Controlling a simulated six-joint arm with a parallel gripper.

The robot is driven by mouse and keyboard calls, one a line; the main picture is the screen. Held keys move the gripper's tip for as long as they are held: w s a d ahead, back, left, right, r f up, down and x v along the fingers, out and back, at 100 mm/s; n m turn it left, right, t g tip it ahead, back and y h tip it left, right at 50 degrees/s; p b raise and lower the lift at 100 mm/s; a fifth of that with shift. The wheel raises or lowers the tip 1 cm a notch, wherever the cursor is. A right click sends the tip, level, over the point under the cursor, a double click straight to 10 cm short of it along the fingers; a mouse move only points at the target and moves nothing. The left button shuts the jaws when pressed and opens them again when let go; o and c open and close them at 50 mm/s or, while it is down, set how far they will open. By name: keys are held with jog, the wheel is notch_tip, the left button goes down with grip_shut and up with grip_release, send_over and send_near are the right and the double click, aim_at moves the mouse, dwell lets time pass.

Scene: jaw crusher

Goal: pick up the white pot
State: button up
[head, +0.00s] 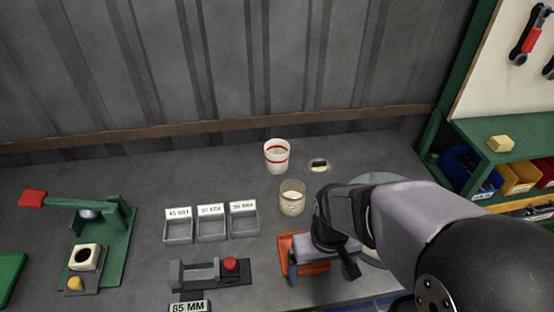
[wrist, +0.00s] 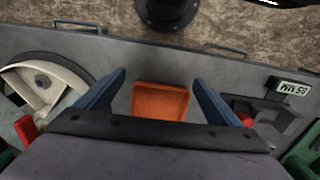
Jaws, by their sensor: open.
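The white pot (head: 277,157) has a red band and stands upright on the grey bench, toward the back. It does not show in the wrist view. My gripper (head: 318,270) is at the bench's front, nearer the camera and to the right of the pot, well apart from it. In the wrist view my gripper (wrist: 160,92) has its two blue fingers spread wide with nothing held. An orange tray (wrist: 160,103) shows between and below them. The tray also shows partly behind my gripper in the head view (head: 286,245).
A clear cup (head: 292,198) with pale contents stands just in front of the pot. A small round dish (head: 318,165) lies to its right. Three labelled grey bins (head: 211,227), a red-button device (head: 210,272) and a green press (head: 105,235) stand left. The back left bench is clear.

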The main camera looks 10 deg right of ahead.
jog(key=w+d+r+n+t+h+p, duration=0.1)
jog(key=w+d+n+h, duration=0.15)
jog(key=w+n, duration=0.65)
jog(key=w+d+r+n+t+h+p, duration=0.1)
jog(key=w+n+h, duration=0.3)
jog(key=w+n, duration=0.45)
jog(key=n+t+b, duration=0.8)
jog(key=n+b, duration=0.2)
jog(key=n, duration=0.2)
send_near(281, 153)
jog(key=shift+w+d+f+h, duration=0.15)
jog(key=shift+d+f+h, duration=0.1)
jog(key=shift+d+f, duration=0.25)
jog(key=shift+w+d+f+m+b, duration=0.1)
jog(key=shift+w+m+b, duration=0.15)
jog(key=shift+w+b, duration=0.45)
jog(key=shift+p+x, duration=1.35)
jog(key=shift+x, duration=2.3)
